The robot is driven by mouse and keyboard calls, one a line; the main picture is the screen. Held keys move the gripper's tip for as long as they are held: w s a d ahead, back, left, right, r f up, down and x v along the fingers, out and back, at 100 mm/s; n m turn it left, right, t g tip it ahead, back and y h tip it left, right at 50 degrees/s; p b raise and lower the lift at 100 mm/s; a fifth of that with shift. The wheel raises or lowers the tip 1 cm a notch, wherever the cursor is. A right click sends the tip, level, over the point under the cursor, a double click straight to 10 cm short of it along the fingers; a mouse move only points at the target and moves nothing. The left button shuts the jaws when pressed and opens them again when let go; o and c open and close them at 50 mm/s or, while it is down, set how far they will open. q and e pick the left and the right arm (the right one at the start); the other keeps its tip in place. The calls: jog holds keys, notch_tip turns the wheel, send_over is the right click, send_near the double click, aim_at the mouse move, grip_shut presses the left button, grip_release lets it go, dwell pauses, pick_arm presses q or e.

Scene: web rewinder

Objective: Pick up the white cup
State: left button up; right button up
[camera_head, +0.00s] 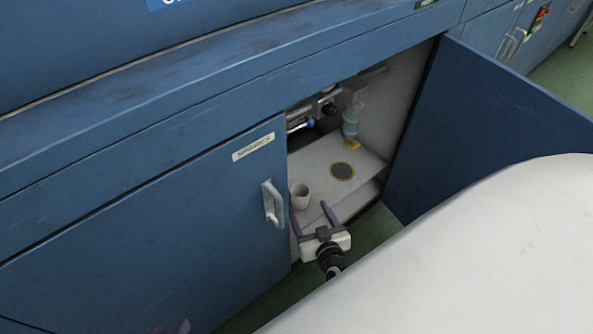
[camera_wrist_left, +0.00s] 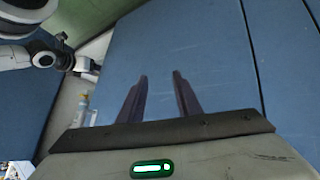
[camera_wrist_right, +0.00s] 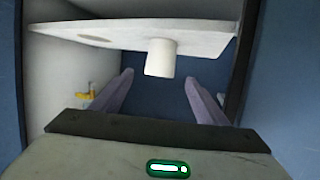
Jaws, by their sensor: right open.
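The white cup (camera_head: 300,197) stands upright on the shelf inside the open cabinet, near its front left. My right gripper (camera_head: 309,208) is open at the cabinet opening, just in front of the cup. In the right wrist view, which is upside down, the cup (camera_wrist_right: 160,60) appears between and just beyond the spread fingers (camera_wrist_right: 159,78), with nothing gripped. My left gripper (camera_wrist_left: 161,76) is open and empty in its wrist view, facing a blue panel. Only its purple fingertips (camera_head: 183,326) show at the bottom of the head view.
The closed cabinet door (camera_head: 150,220) with a handle (camera_head: 272,204) is left of the opening. The open door (camera_head: 480,125) is on the right. Pipework (camera_head: 350,115) is behind.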

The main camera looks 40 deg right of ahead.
aim_at(303, 200)
jog(key=b+x, duration=0.1)
jog(key=x, duration=0.3)
jog(key=shift+w+f+b, duration=0.1)
jog(key=shift+w+b, duration=0.1)
jog(key=shift+b, duration=0.2)
jog(key=b+x, duration=0.3)
jog(key=x, duration=0.1)
jog(key=shift+w+f, duration=0.15)
jog(key=shift+f, duration=0.05)
jog(key=shift+w+d, duration=0.2)
jog(key=shift+w, duration=0.25)
pick_arm(q)
jog(key=d+r, duration=0.1)
jog(key=d+r+t+h, duration=0.1)
jog(key=r, duration=0.1)
jog(key=d+r+t+h, duration=0.1)
jog(key=shift+w+r, duration=0.2)
jog(key=shift+w, duration=0.2)
pick_arm(e)
jog(key=c, duration=1.1)
pick_arm(q)
jog(key=shift+r, duration=0.1)
pick_arm(e)
jog(key=shift+r, duration=0.1)
